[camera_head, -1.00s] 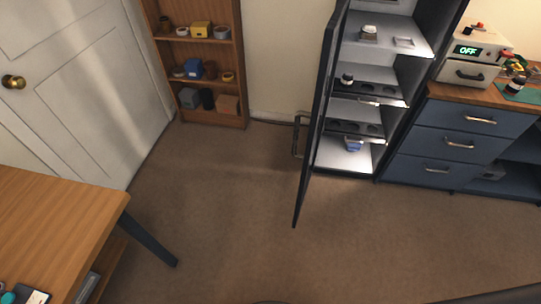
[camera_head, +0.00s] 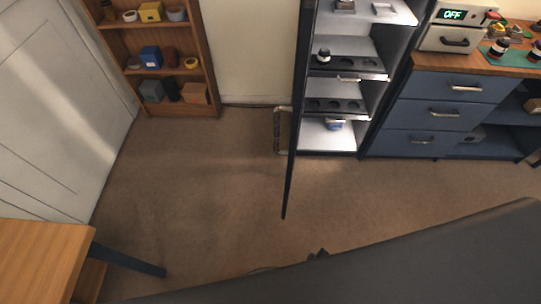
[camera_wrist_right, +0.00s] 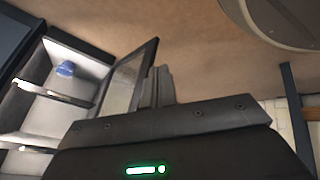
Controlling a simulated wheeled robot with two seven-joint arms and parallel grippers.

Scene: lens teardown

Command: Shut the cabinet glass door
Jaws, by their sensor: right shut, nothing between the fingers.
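The cabinet (camera_head: 328,140) stands open at the back in the head view, with lit white shelves. Its dark-framed glass door (camera_head: 288,170) stands out from the left side, seen nearly edge-on. In the right wrist view the door (camera_wrist_right: 132,75) is beside the cabinet shelves (camera_wrist_right: 40,100), with its pane showing. My right gripper (camera_wrist_right: 159,86) is shut and empty, and its fingers appear close to the door frame. I cannot tell whether they touch it. My left gripper is in neither view.
A dark part of my own body (camera_head: 400,255) covers the lower right of the head view. A wooden table (camera_head: 40,255) is at lower left. A bookshelf (camera_head: 208,60) and blue drawers (camera_head: 430,115) flank the cabinet. Carpet (camera_head: 200,190) before the door is clear.

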